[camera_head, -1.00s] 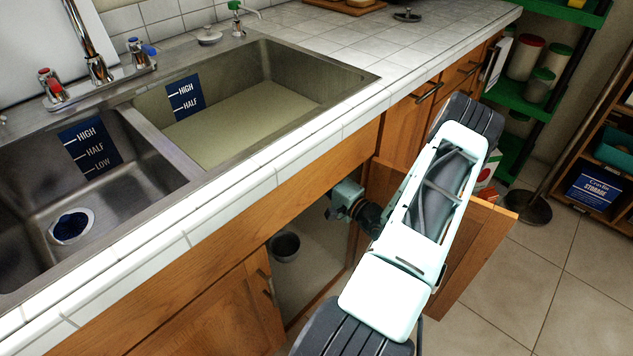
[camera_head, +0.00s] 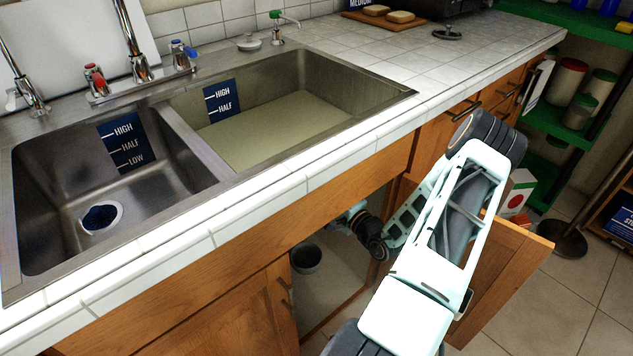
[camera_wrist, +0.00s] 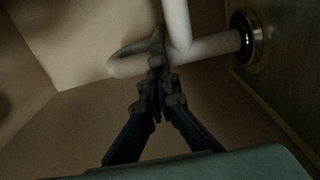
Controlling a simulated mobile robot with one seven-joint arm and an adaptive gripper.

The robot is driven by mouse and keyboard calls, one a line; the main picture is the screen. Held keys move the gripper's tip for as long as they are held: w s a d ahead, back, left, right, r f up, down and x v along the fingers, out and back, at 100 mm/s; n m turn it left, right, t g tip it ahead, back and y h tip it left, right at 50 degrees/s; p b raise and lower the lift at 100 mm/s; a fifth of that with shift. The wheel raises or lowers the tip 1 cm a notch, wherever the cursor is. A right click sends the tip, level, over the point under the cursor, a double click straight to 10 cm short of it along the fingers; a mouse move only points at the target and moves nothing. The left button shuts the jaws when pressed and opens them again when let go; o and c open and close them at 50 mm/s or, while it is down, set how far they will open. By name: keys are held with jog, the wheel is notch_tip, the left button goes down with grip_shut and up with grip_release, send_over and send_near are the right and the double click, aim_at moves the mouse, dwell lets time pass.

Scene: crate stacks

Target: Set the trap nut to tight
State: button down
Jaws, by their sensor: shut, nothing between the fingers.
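In the wrist view, my gripper (camera_wrist: 157,66) is shut and empty, its fingertips together beside the pale drain pipe (camera_wrist: 178,22). The pipe comes down from above, and a branch (camera_wrist: 212,46) runs right to a round wall fitting (camera_wrist: 247,38). A grey part (camera_wrist: 136,48) shows just left of the fingertips and may be the trap nut; it is too dark to be sure. I cannot tell whether the fingertips touch it. In the head view my arm reaches into the open cabinet under the sink, and the fingertips and trap are hidden.
The open cabinet door (camera_head: 515,275) stands right of my arm. The counter edge (camera_head: 215,232) runs above the opening. A dark pot (camera_head: 306,258) sits on the cabinet floor. The left sink basin (camera_head: 50,165) and right basin (camera_head: 385,98) lie above.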

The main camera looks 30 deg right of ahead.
jog(key=shift+a, duration=1.1)
jog(key=s+d+p, duration=0.1)
jog(key=s+d, duration=0.1)
jog(key=s, duration=0.9)
jog(key=shift+s+d+p, duration=0.25)
jog(key=shift+d+p, duration=0.15)
jog(key=shift+s, duration=0.1)
